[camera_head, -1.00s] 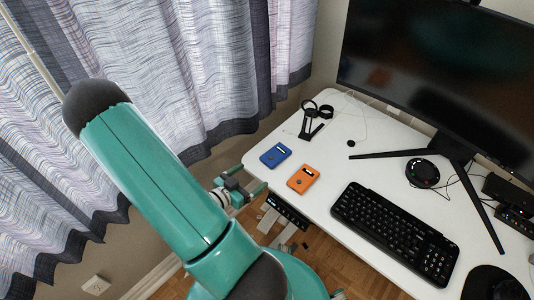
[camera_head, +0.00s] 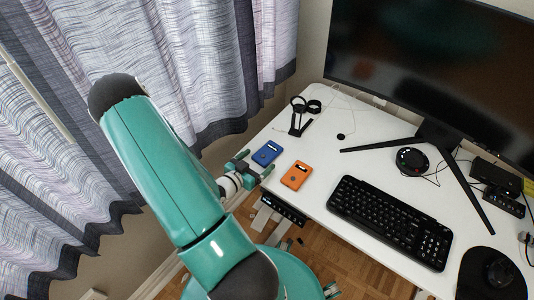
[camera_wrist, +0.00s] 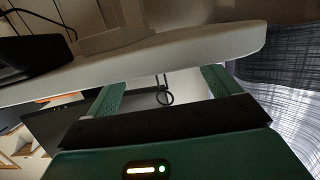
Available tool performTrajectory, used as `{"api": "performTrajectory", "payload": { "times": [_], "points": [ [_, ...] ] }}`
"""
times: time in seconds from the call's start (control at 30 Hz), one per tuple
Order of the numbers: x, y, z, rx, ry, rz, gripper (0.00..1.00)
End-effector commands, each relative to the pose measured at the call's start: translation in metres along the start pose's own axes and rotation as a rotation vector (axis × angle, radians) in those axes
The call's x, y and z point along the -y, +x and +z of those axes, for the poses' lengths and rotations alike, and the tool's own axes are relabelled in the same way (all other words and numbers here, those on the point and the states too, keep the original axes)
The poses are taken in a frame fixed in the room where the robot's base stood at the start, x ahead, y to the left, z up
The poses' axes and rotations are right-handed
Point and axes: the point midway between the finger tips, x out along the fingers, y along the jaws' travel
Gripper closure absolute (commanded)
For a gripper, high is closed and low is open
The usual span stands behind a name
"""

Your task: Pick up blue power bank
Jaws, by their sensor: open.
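The blue power bank (camera_head: 267,153) lies flat on the white desk (camera_head: 318,205) near its left edge, in the head view. The orange power bank (camera_head: 295,175) lies beside it, to the lower right. My gripper (camera_head: 252,166) is at the desk's left edge, just left of and below the blue power bank. In the wrist view my gripper (camera_wrist: 163,88) has its two green fingers spread apart with nothing held between them. The blue power bank cannot be made out in the wrist view.
A keyboard (camera_head: 390,220), a monitor (camera_head: 430,70) and a round black device (camera_head: 411,161) are to the right. Curtains (camera_head: 200,60) hang at the left. A dark control panel (camera_head: 283,211) is under the desk edge.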

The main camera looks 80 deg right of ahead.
Motion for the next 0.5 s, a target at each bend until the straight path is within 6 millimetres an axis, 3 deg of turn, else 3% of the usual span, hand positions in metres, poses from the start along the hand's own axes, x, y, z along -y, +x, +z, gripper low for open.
{"api": "performTrajectory", "payload": {
  "times": [0.2,0.5],
  "points": [
    [0.001,0.032,0.0,-0.001,0.002,0.003,0.12],
    [0.002,0.039,0.0,-0.001,0.0,0.0,0.12]
  ]
}}
